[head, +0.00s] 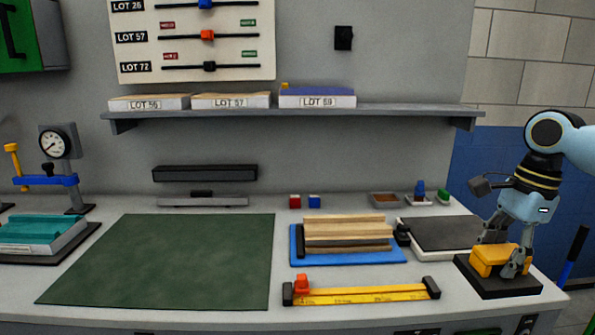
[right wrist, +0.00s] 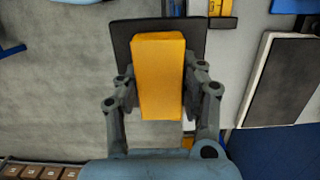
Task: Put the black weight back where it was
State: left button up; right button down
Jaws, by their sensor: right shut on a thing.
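My right gripper (head: 500,257) is at the right end of the bench, pointing down, with its fingers shut on the two sides of a yellow block (head: 488,263). In the right wrist view the yellow block (right wrist: 158,78) stands between the fingers, over a black slab (right wrist: 120,42). In the head view the black slab (head: 497,287) lies on the bench under the block. I cannot tell whether block and slab are one piece, or which thing is the black weight. My left gripper is not in view.
A black-topped white panel (head: 445,233) lies left of the gripper, beside a blue tray (head: 345,257) of stacked strips. A yellow ruler (head: 365,294) lies in front. A green mat (head: 165,260) is clear. A shelf (head: 380,110) hangs behind. The bench's right edge is close.

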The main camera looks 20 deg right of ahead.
notch_tip(320, 180, down, 13)
jog(key=b, duration=1.1)
jog(key=shift+b, duration=0.4)
jog(key=shift+s, duration=0.15)
